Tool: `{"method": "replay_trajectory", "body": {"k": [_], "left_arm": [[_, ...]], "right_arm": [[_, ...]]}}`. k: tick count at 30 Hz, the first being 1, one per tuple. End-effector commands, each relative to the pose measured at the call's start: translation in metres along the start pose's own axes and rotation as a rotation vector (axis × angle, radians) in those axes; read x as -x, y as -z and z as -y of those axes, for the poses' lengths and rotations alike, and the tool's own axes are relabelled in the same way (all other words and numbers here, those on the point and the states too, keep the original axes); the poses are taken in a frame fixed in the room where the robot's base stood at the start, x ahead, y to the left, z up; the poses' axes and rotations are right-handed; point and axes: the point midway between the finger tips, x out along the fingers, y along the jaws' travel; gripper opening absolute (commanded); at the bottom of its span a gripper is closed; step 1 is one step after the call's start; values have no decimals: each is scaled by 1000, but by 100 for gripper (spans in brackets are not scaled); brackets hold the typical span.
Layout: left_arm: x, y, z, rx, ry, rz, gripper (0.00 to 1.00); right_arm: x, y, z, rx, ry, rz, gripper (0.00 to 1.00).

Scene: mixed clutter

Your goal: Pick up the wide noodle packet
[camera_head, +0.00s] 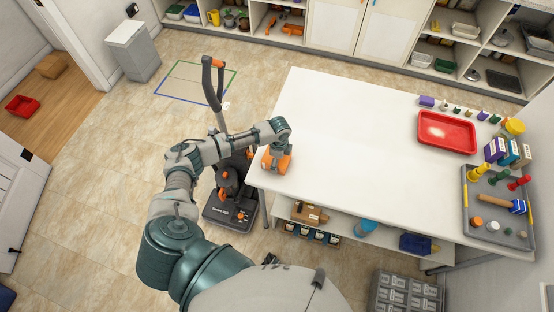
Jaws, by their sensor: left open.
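My left gripper (277,163), with orange parts, is over the left edge area of the white table (350,130). It is open, and no object shows between its fingers. I cannot clearly pick out the wide noodle packet. A purple packet (494,149), a blue packet (509,152) and a tan packet (521,156) stand upright in a row near the table's right edge. Their labels are too small to read, so I cannot tell whether one is the noodle packet. They are far to the right of my gripper. My right gripper is not in view.
A red tray (446,147) lies left of the packets. A grey tray (480,230) with a hammer and pegs lies at the front right. Small items line the back right edge. The table's left and middle are clear. A floor cleaner (232,190) stands beside the table.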

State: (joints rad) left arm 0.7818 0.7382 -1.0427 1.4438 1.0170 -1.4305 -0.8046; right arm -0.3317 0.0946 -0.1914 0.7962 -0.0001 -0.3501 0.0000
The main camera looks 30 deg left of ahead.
Motion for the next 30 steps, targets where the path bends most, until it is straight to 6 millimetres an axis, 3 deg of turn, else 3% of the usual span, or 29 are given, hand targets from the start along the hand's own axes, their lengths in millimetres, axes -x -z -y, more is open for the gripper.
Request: {"method": "replay_trajectory", "body": {"k": [4,9,11,20,30], "left_arm": [[1,0,0,0,0,1,98],[1,1,0,0,0,2,56],[1,2,0,-1,0,3,50],[4,1,0,0,1,1,50],[38,1,-5,-2,-1,1,50]], "right_arm": [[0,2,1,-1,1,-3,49],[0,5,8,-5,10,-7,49],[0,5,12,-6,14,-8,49],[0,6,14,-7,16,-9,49],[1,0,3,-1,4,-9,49]]}}
